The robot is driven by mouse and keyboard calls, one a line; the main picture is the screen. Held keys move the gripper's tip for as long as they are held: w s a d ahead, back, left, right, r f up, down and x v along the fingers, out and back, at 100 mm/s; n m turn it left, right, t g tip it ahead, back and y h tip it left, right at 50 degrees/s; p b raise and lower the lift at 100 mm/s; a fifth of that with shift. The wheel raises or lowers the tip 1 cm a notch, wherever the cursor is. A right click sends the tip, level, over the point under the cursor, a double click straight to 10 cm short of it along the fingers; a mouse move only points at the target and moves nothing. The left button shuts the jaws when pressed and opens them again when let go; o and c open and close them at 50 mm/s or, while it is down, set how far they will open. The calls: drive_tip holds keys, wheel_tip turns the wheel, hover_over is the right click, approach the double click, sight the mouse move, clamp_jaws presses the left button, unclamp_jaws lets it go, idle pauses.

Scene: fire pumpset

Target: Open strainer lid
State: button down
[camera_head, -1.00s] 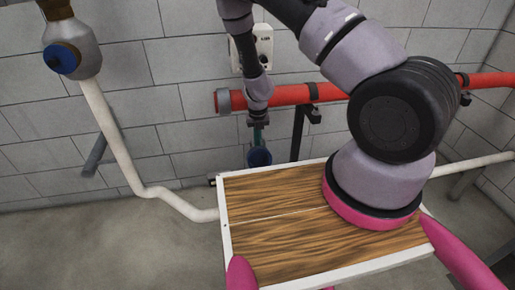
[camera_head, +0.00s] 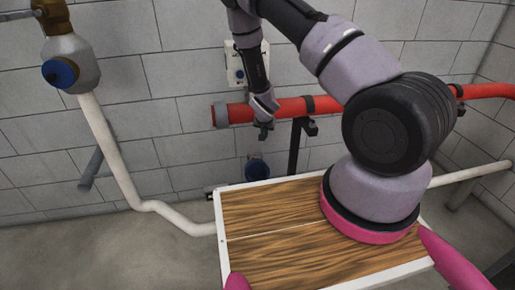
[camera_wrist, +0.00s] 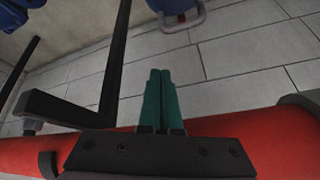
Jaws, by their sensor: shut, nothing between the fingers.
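A pale strainer-like body with a round blue lid (camera_head: 60,73) on its side sits on the white pipe at the upper left of the head view. The lid appears in place on the body. My gripper (camera_wrist: 160,100) has green fingers lying together, with nothing between them. In the head view my gripper (camera_head: 264,134) hangs in front of the red pipe, well to the right of the blue lid and apart from it.
The red pipe (camera_head: 290,107) runs along the wall close to my gripper, with a black support post (camera_head: 295,148) beside it. A dark blue round thing (camera_head: 257,170) is below. The white pipe (camera_head: 115,150) bends across the lower left. A grey panel (camera_head: 236,62) is on the wall.

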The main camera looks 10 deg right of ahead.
drive_tip(key=n, duration=0.1)
drive_tip(key=a+n+y, duration=0.1)
drive_tip(key=n, duration=0.1)
drive_tip(key=w+a+n, duration=0.1)
drive_tip(key=n, duration=0.1)
drive_tip(key=shift+w+a+f+t+y, duration=0.1)
drive_tip(key=shift+a+f+t+y, duration=0.2)
drive_tip(key=shift+f, duration=0.1)
hover_over(258, 158)
drive_tip(key=w, duration=0.4)
wheel_tip(258, 158, down, 8)
drive_tip(key=shift+s+r, duration=0.15)
drive_tip(key=shift+s, duration=1.7)
drive_tip(key=s+r, duration=0.1)
drive_tip(key=s, duration=0.6)
drive_tip(key=shift+r, duration=0.3)
drive_tip(key=shift+w, duration=0.1)
